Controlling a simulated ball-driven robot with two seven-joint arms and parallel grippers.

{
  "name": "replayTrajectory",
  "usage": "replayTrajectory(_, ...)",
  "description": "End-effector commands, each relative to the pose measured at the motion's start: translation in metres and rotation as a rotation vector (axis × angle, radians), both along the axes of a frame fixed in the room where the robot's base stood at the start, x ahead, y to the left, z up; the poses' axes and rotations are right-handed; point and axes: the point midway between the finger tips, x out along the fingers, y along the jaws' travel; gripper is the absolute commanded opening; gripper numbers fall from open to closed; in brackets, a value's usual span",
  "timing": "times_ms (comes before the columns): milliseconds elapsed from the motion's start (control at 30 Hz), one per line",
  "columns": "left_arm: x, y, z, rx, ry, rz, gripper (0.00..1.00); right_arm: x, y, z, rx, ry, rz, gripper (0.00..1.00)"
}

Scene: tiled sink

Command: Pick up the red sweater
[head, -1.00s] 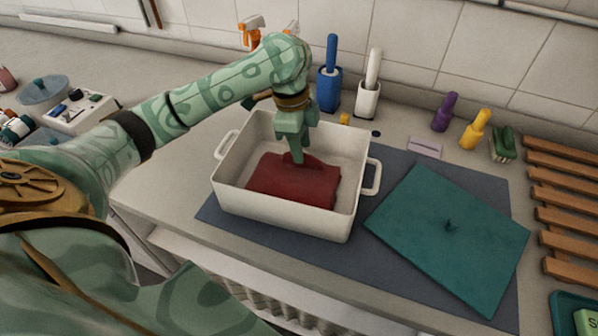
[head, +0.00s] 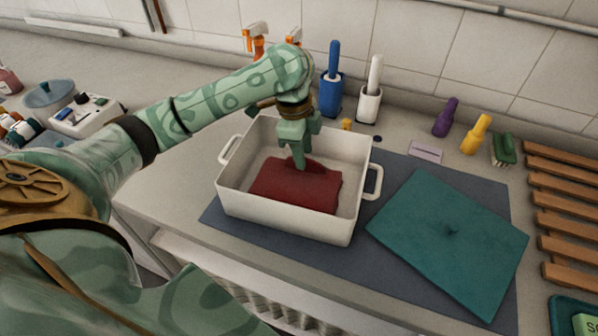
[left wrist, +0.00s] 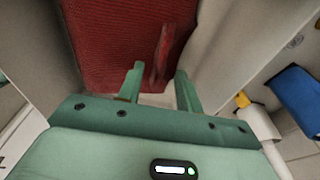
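The red sweater (head: 295,188) lies folded flat in a white two-handled basin (head: 285,228), with a raised fold near its far edge. My left gripper (head: 300,165) points down into the basin over that fold. In the left wrist view, the sweater (left wrist: 108,40) fills the upper middle, and its raised fold stands between the two parted fingertips of my left gripper (left wrist: 158,75). The fingers are open, with gaps visible beside the fold; whether either finger touches the cloth I cannot tell. My right gripper is not in view.
The basin's walls surround my left gripper. It stands on a dark grey mat (head: 345,252) beside a flat teal cloth (head: 450,235). Behind are blue (head: 332,88) and white (head: 370,95) brush holders. A wooden rack (head: 565,200) stands at the right.

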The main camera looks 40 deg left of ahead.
Motion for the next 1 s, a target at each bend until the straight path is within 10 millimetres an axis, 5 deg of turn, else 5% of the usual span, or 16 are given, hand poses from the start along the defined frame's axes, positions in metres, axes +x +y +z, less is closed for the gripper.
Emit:
replayTrajectory(367, 0.0, 0.0, -0.001, 0.0, 0.001, 0.0, 0.35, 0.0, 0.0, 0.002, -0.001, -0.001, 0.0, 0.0)
replayTrajectory(533, 0.0, 0.0, -0.001, 0.0, 0.001, 0.0, 0.0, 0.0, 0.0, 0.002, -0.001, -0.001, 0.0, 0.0)
replayTrajectory(1000, 0.001, 0.0, 0.001, -0.001, 0.0, -0.001, 0.0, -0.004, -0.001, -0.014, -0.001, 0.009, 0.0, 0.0)
